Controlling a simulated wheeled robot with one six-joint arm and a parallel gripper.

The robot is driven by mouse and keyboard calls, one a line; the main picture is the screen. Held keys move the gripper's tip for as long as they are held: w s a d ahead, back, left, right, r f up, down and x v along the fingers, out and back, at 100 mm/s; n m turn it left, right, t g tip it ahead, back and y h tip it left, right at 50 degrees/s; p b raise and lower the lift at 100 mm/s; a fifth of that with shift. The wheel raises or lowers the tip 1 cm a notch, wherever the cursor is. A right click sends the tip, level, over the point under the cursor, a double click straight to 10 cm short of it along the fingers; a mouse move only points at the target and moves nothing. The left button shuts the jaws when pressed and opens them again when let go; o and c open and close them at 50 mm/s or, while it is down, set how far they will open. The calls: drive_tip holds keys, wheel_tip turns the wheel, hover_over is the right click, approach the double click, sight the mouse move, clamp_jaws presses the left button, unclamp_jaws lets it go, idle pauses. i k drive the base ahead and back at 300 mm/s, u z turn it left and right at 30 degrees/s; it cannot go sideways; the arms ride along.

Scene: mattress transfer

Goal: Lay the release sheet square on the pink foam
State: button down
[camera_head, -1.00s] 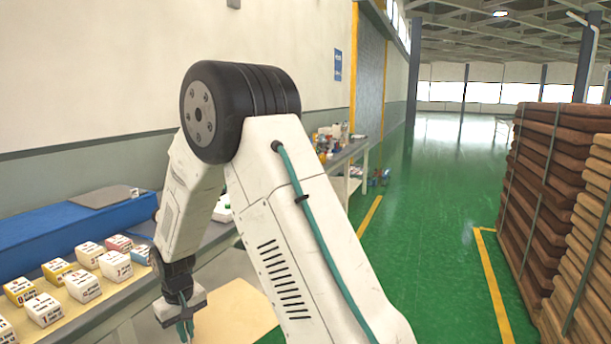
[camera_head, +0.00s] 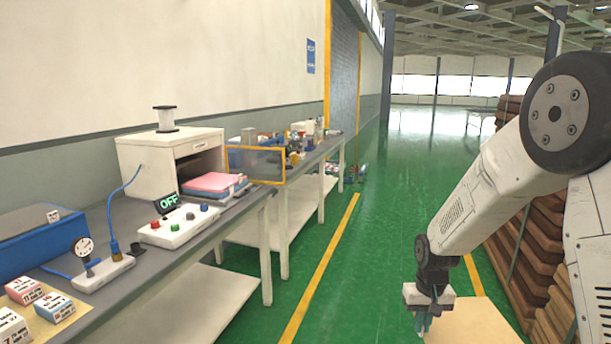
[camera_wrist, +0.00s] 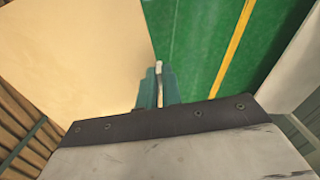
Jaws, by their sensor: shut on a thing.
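The release sheet (camera_head: 472,326) is a thin tan sheet. It hangs out level from my gripper (camera_head: 424,318) at the lower right of the head view, over the green floor. The sheet also fills the upper left of the wrist view (camera_wrist: 75,50), where my gripper (camera_wrist: 158,88) is shut at its edge. The pink foam (camera_head: 212,182) lies on a blue layer on the bench, at the open mouth of a white cabinet (camera_head: 165,152). My gripper is well to the right of the foam and apart from it.
The grey bench (camera_head: 150,262) runs along the left wall. A control box (camera_head: 178,227) marked OFF and a gauge (camera_head: 84,248) stand before the foam. A yellow-framed clear guard (camera_head: 256,164) stands right of it. Brown stacks (camera_head: 550,250) rise behind my arm. The green aisle is open.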

sight(215, 181)
drive_tip(key=z, duration=0.5)
drive_tip(key=i, duration=3.75)
drive_tip(key=u, duration=2.7)
